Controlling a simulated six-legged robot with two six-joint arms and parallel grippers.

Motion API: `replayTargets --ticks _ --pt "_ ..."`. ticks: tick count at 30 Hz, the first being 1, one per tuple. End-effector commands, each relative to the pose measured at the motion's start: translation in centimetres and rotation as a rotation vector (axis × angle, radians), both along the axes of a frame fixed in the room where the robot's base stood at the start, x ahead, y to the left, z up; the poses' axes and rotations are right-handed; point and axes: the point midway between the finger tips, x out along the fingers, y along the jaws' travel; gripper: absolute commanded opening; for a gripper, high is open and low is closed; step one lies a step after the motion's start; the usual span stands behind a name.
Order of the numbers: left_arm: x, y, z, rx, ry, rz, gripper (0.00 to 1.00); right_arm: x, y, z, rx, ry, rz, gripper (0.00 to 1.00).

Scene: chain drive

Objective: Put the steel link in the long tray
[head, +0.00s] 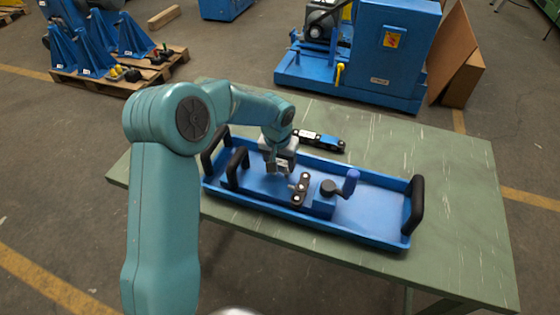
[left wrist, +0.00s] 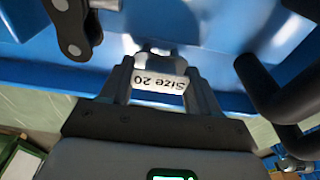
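The long tray (head: 375,215) is blue with black handles and lies on the green table. My left gripper (head: 280,168) is low over the left half of the tray, pointing down. In the left wrist view, its two fingers (left wrist: 158,88) are at either side of a silver steel link (left wrist: 152,50) with a white "Size 20" label, and seem to touch it. The link is mostly hidden in the head view, and I cannot tell whether it touches the tray floor (left wrist: 225,55). My right gripper is not in view.
A blue fixture with dark link plates (head: 299,190) and a crank with a blue knob (head: 350,183) stands in the tray, just right of the gripper. A dark strip with white and blue parts (head: 320,140) lies behind the tray. The green table (head: 450,200) is clear at right.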

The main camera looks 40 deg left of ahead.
Motion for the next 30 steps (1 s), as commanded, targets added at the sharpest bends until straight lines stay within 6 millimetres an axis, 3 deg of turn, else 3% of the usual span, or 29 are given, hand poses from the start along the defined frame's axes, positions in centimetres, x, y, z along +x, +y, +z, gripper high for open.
replayTargets --ticks 7,11,21,25,30 --pt "0.0 0.0 0.1 0.000 0.001 0.000 0.61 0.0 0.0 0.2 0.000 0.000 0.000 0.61" --pt "-0.1 0.0 1.2 0.002 -0.002 0.000 0.61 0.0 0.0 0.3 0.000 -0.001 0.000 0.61" --pt "-1.1 -0.4 8.9 0.001 -0.005 0.000 0.61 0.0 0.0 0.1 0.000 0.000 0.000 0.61" --pt "-1.5 -0.5 10.9 0.001 -0.003 -0.001 0.61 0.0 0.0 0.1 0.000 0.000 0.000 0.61" --pt "-1.7 -0.5 12.1 0.000 0.000 0.000 0.61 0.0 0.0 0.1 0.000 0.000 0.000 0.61"
